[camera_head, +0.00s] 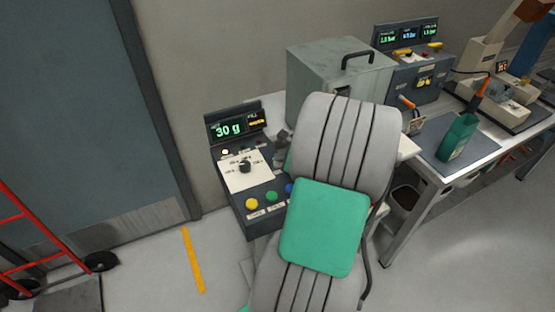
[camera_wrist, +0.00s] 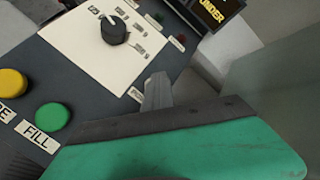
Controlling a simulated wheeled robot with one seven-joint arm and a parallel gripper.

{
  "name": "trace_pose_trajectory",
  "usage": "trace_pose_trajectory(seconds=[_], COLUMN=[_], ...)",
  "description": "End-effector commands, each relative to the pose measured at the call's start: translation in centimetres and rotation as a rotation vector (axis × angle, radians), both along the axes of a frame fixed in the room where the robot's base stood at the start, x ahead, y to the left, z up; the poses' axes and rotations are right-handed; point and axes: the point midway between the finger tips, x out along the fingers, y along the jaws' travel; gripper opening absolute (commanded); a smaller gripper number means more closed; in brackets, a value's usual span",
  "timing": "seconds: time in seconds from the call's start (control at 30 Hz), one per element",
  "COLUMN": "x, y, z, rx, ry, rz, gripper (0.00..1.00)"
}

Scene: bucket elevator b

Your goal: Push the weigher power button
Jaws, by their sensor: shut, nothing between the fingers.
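The weigher console (camera_head: 234,206) is a dark sloped box with a raised display (camera_head: 229,130) reading 30 g. A white plate with a black knob (camera_head: 245,166) is on its face, also in the wrist view (camera_wrist: 114,30). Yellow (camera_head: 252,204), green (camera_head: 271,197) and blue (camera_head: 289,188) buttons line its front edge. The wrist view shows the yellow button (camera_wrist: 12,82) and the green button (camera_wrist: 52,117) labelled FILL. A small pale round part (camera_head: 225,152) sits below the display; I cannot tell if it is the power button. My gripper (camera_wrist: 157,86) is shut and empty, over the console's face; my arm hides it in the head view.
A grey cabinet (camera_head: 318,75) with a black handle stands behind my arm. A red ladder-like frame (camera_head: 22,222) stands at the far left. Floor left of the console is mostly clear.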

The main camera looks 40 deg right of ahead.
Motion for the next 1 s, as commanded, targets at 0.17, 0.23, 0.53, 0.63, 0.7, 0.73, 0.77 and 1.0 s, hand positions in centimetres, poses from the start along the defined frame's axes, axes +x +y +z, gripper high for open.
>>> trace_pose_trajectory(seconds=[0.17,0.23,0.53,0.63,0.7,0.73,0.77,1.0], x=[-0.1,-0.1,0.0,0.0,0.0,0.0,0.0,0.0], y=[0.1,0.1,0.1,0.1,0.0,0.0,0.0,0.0], z=[0.0,0.0,2.9,4.1,4.9,5.3,5.6,6.2], rx=[0.003,0.003,0.002,0.001,0.001,0.001,0.000,0.001], ry=[0.003,0.003,0.001,0.000,0.000,0.000,0.000,0.000], rz=[0.000,0.000,0.002,0.001,0.001,0.001,0.002,0.001], gripper=[0.00,0.00,0.00,0.00,0.00,0.00,0.00,0.00])
